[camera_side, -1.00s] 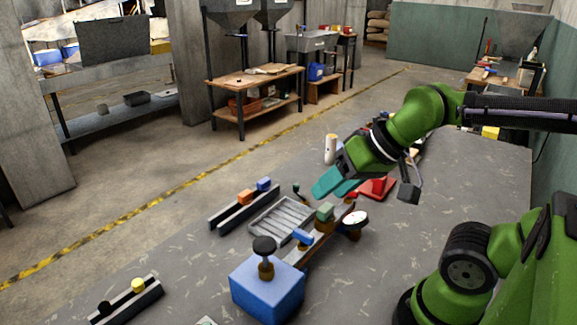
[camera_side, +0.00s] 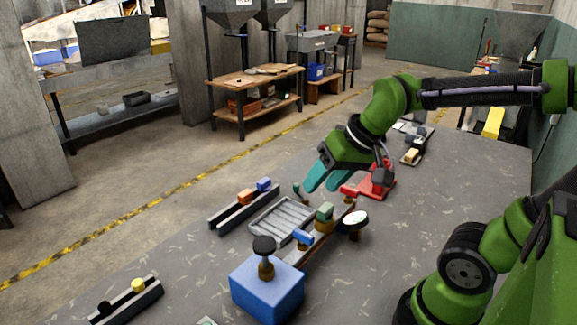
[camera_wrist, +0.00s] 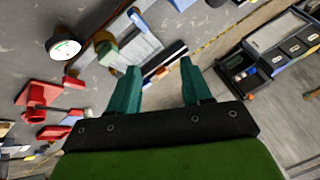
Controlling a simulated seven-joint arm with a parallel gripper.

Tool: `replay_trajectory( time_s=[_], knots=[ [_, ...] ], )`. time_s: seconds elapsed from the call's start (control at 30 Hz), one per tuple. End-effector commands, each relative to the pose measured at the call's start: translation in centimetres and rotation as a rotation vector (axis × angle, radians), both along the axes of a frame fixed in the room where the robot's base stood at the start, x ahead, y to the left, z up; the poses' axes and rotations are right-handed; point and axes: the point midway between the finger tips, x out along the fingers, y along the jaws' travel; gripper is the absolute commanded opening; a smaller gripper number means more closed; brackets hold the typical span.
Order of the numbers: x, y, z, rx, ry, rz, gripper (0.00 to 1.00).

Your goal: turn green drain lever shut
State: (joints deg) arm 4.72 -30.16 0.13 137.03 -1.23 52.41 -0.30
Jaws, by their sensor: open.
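The green drain lever (camera_side: 325,211) is a small green block on a brass valve, on the brown pipe beside the slatted tray. In the wrist view a green and brass valve piece (camera_wrist: 106,48) shows ahead, left of the fingers; it looks like the same lever. My gripper (camera_side: 323,186) has two teal fingers spread apart with nothing between them. It is above and behind the lever in the side view, not touching it. The gripper's fingers also show in the wrist view (camera_wrist: 160,68). How far the lever is turned is hard to tell.
A white-faced gauge (camera_side: 355,218) stands right of the lever, and a blue handle (camera_side: 302,236) sits nearer on the pipe. A blue box (camera_side: 267,288) with a black knob stands in front. A red fixture (camera_side: 377,184) is close right of my fingers. The table's right side is clear.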

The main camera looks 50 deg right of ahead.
Motion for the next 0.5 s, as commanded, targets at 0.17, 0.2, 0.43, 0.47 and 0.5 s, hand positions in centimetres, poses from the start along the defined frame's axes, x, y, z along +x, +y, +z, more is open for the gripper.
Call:
replay_trajectory(
  time_s=[0.17, 0.2, 0.43, 0.47, 0.5],
  knots=[
    [6.2, -3.9, 0.1, -0.069, 0.124, 0.029, 0.49],
    [7.5, -4.9, 0.0, -0.085, 0.151, 0.049, 0.49],
    [14.8, -11.6, -2.0, -0.180, 0.300, 0.226, 0.49],
    [15.7, -12.6, -2.5, -0.190, 0.319, 0.254, 0.49],
    [16.8, -13.9, -3.1, -0.203, 0.344, 0.296, 0.49]
  ],
)
